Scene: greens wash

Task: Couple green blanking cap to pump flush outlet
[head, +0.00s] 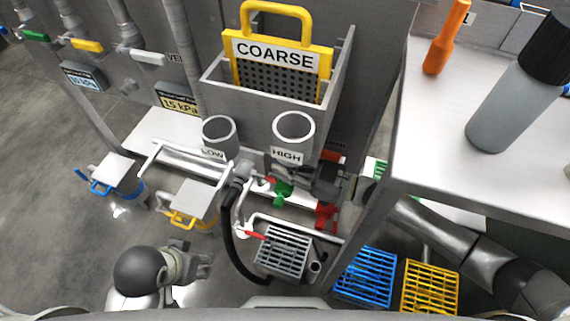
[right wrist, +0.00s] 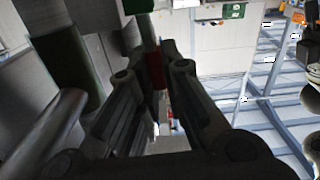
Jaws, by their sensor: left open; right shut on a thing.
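My right arm reaches in from the right. Its gripper (head: 312,180) is under the funnel marked HIGH and is shut at a green part (head: 283,191), which looks like the green blanking cap. In the right wrist view the fingers (right wrist: 151,58) close around a narrow gap. A red part (right wrist: 155,70) shows between them and a dark green edge shows just beyond. The exact grip is dark and unclear. The pump flush outlet cannot be made out; pipework and my gripper crowd that spot. My left gripper (head: 203,258) is open and empty at the lower left.
Funnels marked LOW (head: 220,132) and HIGH (head: 294,128) stand before the grey COARSE screen box (head: 262,105). A bench (head: 425,125) stands right. Open floor lies left.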

